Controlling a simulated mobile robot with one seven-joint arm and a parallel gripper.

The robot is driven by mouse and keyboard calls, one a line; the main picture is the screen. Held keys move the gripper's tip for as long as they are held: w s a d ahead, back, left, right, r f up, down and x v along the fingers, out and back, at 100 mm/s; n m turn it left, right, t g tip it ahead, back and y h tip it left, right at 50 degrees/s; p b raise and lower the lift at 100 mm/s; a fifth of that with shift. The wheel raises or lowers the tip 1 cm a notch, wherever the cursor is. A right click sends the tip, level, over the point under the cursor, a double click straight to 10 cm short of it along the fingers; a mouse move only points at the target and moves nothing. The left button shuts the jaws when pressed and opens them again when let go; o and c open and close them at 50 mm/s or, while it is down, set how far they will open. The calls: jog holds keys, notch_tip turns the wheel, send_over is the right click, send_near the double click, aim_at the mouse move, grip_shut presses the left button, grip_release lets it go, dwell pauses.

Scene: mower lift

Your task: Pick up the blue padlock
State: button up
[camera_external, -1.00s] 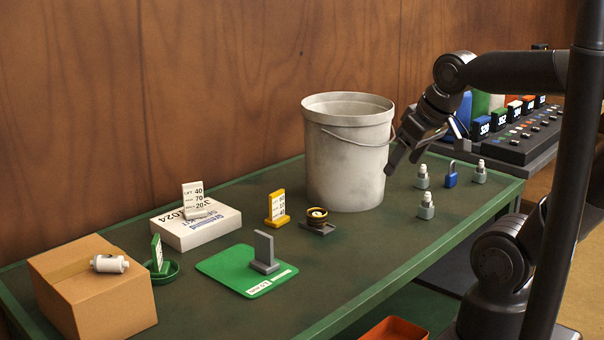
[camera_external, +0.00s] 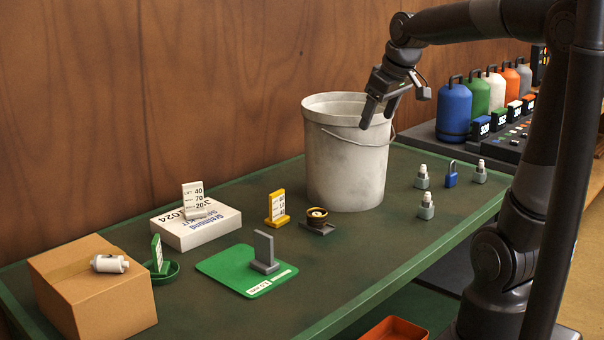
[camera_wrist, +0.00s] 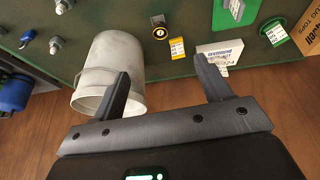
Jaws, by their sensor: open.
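The blue padlock (camera_external: 451,174) stands upright on the green table, to the right of the bucket, among several small grey blocks with white tops. It also shows in the wrist view, at the far left (camera_wrist: 27,38). My gripper (camera_external: 378,112) is raised in front of the bucket's upper right side, well above and to the left of the padlock. Its fingers are apart with nothing between them; they also show in the wrist view (camera_wrist: 165,85).
A white bucket (camera_external: 345,165) stands left of the padlock. Small grey blocks (camera_external: 421,177) sit close around the padlock. A white box (camera_external: 196,230), a cardboard box (camera_external: 92,290) and a green mat (camera_external: 222,266) lie further left. Colored canisters (camera_external: 454,110) stand behind.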

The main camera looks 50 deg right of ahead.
jog(key=w+d+f, duration=0.2)
jog(key=w+d, duration=0.6)
jog(key=d, duration=0.5)
send_near(452, 173)
jog(key=shift+y, duration=0.3)
jog(key=x, duration=1)
jog(key=shift+d+f, duration=0.25)
jog(key=shift+f, duration=0.05)
jog(key=shift+c, duration=0.4)
jog(key=c, duration=1.1)
